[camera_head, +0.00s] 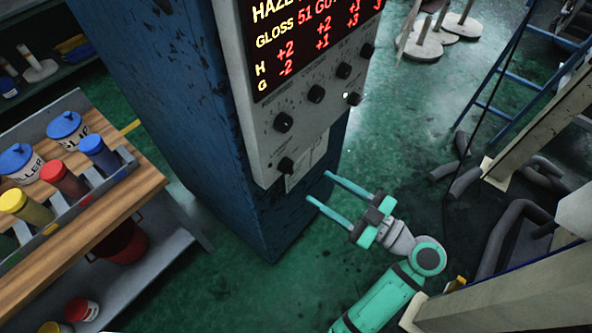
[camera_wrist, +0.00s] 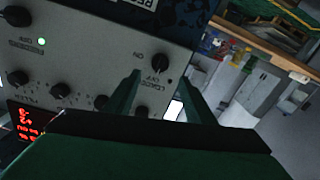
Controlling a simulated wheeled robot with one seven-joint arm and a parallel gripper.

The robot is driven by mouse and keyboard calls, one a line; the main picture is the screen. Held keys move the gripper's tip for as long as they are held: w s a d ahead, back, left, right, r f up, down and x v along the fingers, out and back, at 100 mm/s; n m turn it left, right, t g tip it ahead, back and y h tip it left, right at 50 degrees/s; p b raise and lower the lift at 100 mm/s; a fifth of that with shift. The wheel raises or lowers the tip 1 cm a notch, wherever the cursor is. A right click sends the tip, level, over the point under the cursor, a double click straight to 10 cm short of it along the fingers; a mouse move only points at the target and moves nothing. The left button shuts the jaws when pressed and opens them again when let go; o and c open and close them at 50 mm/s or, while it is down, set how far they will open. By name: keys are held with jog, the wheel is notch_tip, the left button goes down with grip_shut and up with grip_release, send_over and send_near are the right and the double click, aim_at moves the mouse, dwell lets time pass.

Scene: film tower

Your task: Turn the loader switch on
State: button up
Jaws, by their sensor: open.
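In the wrist view my fingertips (camera_wrist: 160,78) frame the switch from either side. Contact does not show, and the depth gap is hard to tell.
The grey panel (camera_head: 250,95) with a red display and several other knobs sits on a blue column (camera_head: 160,90). A wooden bench (camera_head: 120,200) with paint bottles stands left. Green floor is clear between.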

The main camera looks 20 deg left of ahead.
aim_at(293, 170)
jog(key=x, duration=0.9)
jog(key=shift+a+f, duration=0.1)
jog(key=shift+a, duration=0.1)
jog(key=c, duration=1.1)
